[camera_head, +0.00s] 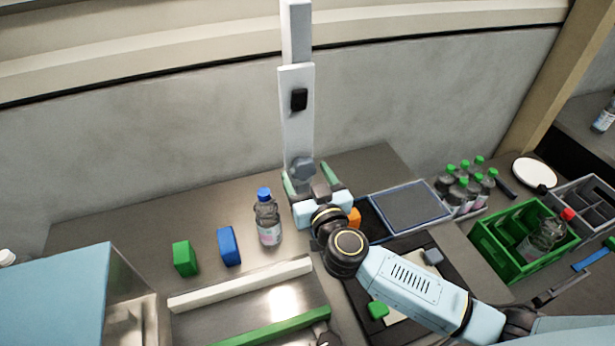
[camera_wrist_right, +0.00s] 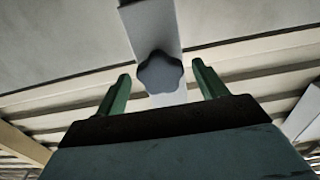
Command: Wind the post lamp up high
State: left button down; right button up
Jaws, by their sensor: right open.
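The post lamp is a tall white post (camera_head: 298,135) standing at the back of the counter against the wall. A small black block (camera_head: 299,99) sits on its upper front. A grey lobed knob (camera_head: 303,168) is low on the post; in the right wrist view the knob (camera_wrist_right: 160,72) sits between the fingers. My right gripper (camera_head: 312,180) is open in front of the post, its green fingers either side of the knob and apart from it. The wrist view also shows the open gripper (camera_wrist_right: 162,92). The lamp head cannot be made out. My left gripper is not in view.
A blue-capped bottle (camera_head: 268,220), a blue block (camera_head: 229,246) and a green block (camera_head: 185,258) stand left of my right arm. A green crate (camera_head: 500,250) and several green-capped bottles (camera_head: 466,190) are to the right. A blue-rimmed tray (camera_head: 408,206) lies beside the gripper.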

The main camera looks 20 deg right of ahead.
jog(key=shift+c, duration=0.4)
jog(key=c, duration=0.9)
dwell(0.4)
jog(key=o, duration=1)
jog(key=s, duration=1.3)
jog(key=shift+s+d, duration=0.25)
